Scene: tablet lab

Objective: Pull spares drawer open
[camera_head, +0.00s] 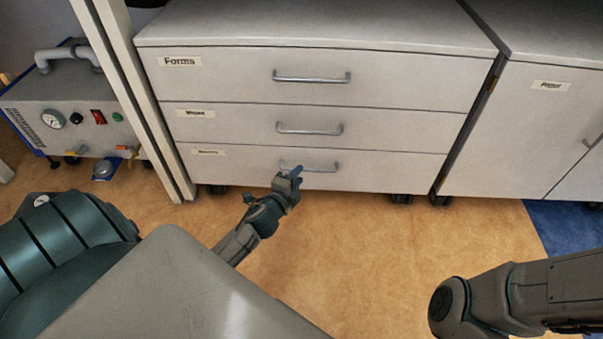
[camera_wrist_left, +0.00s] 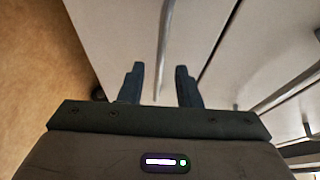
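The bottom drawer (camera_head: 235,170) of a white three-drawer cabinet has a small label, too blurred to read surely, that may say spares. Its front looks flush with the drawers above. Its grey bar handle (camera_head: 322,169) is partly hidden by my left gripper (camera_head: 290,173), which is at the handle's left end. In the left wrist view my left gripper (camera_wrist_left: 160,85) is open, and the handle bar (camera_wrist_left: 165,45) runs between its two fingers, with gaps on both sides. My right gripper is out of view.
Above are the middle drawer (camera_head: 230,125) and the top drawer (camera_head: 220,75), labelled Forms, both shut. A white cupboard (camera_head: 540,120) stands at right. A pump unit (camera_head: 75,115) and a pale post (camera_head: 140,100) are at left. The tan floor (camera_head: 340,250) in front is clear.

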